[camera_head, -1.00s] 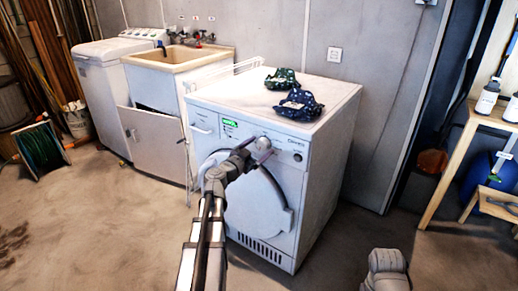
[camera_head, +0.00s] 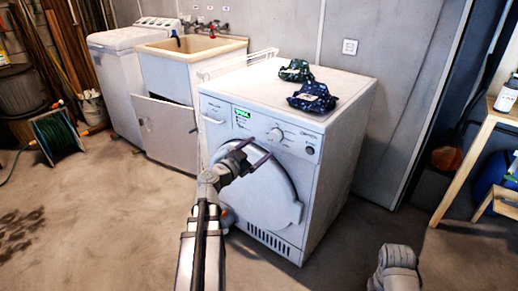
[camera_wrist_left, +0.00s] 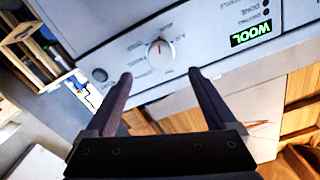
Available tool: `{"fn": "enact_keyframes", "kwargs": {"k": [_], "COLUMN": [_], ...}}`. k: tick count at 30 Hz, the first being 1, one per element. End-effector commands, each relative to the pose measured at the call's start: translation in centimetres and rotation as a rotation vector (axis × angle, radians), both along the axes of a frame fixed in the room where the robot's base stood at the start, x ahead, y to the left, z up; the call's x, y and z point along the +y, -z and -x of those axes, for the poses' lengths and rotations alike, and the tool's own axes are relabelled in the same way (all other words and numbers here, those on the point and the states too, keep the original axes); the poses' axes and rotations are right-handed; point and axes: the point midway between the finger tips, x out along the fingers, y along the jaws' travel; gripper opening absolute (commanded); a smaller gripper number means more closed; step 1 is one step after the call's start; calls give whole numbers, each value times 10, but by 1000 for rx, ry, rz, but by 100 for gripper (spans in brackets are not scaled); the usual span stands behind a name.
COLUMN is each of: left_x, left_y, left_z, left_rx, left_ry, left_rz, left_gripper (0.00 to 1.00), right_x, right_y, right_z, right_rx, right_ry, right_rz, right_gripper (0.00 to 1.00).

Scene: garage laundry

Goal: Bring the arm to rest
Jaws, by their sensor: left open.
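My left arm (camera_head: 203,235) reaches in from the bottom of the head view. My left gripper (camera_head: 262,150) is open and empty in front of the white dryer's (camera_head: 322,200) upper front. In the left wrist view, the two dark fingers (camera_wrist_left: 160,95) stand apart with nothing between them. Beyond them are the dryer's round knob (camera_wrist_left: 160,54) and a lit green display (camera_wrist_left: 250,35) reading "WOOL". The dryer's round door (camera_head: 255,195) looks closed. Part of my right arm (camera_head: 395,268) shows at the bottom right; its gripper is out of view.
A green cloth (camera_head: 296,71) and a dark blue cloth (camera_head: 312,97) lie on the dryer top. A utility sink (camera_head: 190,47) and a white washer (camera_head: 118,75) stand left. A hose reel (camera_head: 58,137) sits far left, a wooden table (camera_head: 468,165) right. The floor in front is open.

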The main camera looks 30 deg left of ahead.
Motion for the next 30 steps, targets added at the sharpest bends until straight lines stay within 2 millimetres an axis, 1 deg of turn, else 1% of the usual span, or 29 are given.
{"fn": "enact_keyframes", "kwargs": {"k": [8, 11, 14, 15, 17, 18, 20, 21, 23, 24, 26, 27, 29, 30], "left_x": [0, -13, -51, -74, -114, -142, -183, -209, -247, -271, -303, -321, -343, -355], "left_y": [0, 4, 16, 24, 39, 51, 69, 82, 103, 117, 138, 151, 169, 180], "left_z": [0, -4, -12, -15, -18, -17, -13, -8, 3, 13, 31, 45, 66, 81], "left_rx": [0, 17, 78, 120, 199, 262, 368, 446, 573, 665, 810, 906, 1047, 1136], "left_ry": [1, 28, 114, 164, 247, 302, 378, 420, 477, 505, 528, 529, 511, 486], "left_rz": [0, 9, 33, 49, 75, 91, 111, 124, 137, 142, 141, 135, 117, 102], "left_gripper": [90, 90, 90, 90, 90, 90, 90, 90, 90, 90, 90, 90, 90, 90], "right_x": [0, 0, 0, 0, 0, 0, 0, 0, 0, 0, 0, 0, 0, 0], "right_y": [0, 0, 0, 0, 0, 0, 0, 0, 0, 0, 0, 0, 0, 0], "right_z": [0, 0, 0, 0, 0, 0, 0, 0, 0, 0, 0, 0, 0, 0], "right_rx": [0, 0, 0, 0, 0, 0, 0, 0, 0, 0, 0, 0, 0, 0], "right_ry": [0, 0, 0, 0, 0, 0, 0, 0, 0, 0, 0, 0, 0, 0], "right_rz": [0, 0, 0, 0, 0, 0, 0, 0, 0, 0, 0, 0, 0, 0], "right_gripper": [59, 59, 59, 59, 59, 59, 59, 59, 59, 59, 59, 59, 59, 59]}}
